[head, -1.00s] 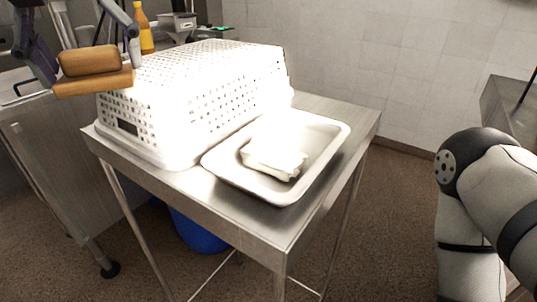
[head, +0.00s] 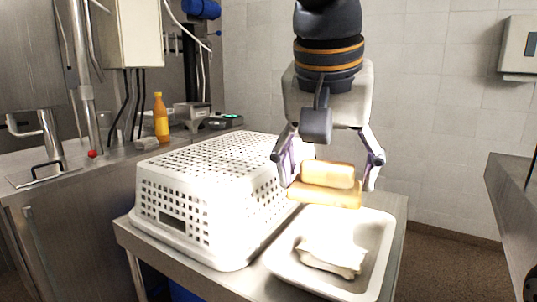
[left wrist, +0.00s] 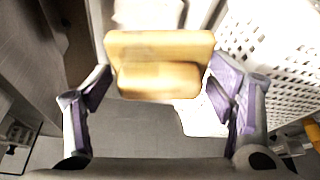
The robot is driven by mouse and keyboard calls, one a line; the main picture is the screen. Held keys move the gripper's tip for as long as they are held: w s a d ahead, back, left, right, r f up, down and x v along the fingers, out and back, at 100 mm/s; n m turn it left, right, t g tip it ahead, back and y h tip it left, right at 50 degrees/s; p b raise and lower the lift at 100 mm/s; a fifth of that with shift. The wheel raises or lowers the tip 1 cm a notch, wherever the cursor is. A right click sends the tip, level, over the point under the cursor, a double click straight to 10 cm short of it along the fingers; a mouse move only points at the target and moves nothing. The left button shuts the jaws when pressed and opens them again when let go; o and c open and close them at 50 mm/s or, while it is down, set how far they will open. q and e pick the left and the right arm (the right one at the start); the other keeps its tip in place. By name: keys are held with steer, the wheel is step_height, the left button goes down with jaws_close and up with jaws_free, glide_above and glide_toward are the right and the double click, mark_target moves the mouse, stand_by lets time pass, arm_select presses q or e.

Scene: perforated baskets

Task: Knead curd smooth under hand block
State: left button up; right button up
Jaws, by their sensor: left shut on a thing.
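The wooden hand block (head: 325,194), a flat board with a rounded handle on top, hangs above the back of the white tray (head: 388,235). My left gripper (head: 328,177) is shut on its handle, with a finger at each end. The block also shows between the fingers in the left wrist view (left wrist: 160,45). The white curd (head: 332,257) lies as an uneven slab in the tray, in front of and below the block, apart from it. Bright light washes out its surface detail. My right gripper is out of view.
A white perforated basket (head: 205,195) lies upside down left of the tray on the steel table (head: 398,205). An orange bottle (head: 161,118) and a small grey device (head: 192,115) stand on the counter behind. Another steel surface is at the right edge.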

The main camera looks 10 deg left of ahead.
mark_target(333, 241)
arm_select(q)
steer(key=shift+s+d+f, duration=0.2)
steer(key=shift+d+f, duration=0.1)
steer(key=shift+d, duration=0.4)
steer(key=shift+d+f, duration=0.1)
steer(key=shift+f, duration=2.75)
steer(key=shift+f, duration=0.7)
steer(key=shift+r, duration=0.1)
steer(key=shift+r, duration=3.5)
steer(key=shift+f, duration=2.95)
steer(key=shift+f, duration=0.65)
steer(key=shift+r, duration=3.65)
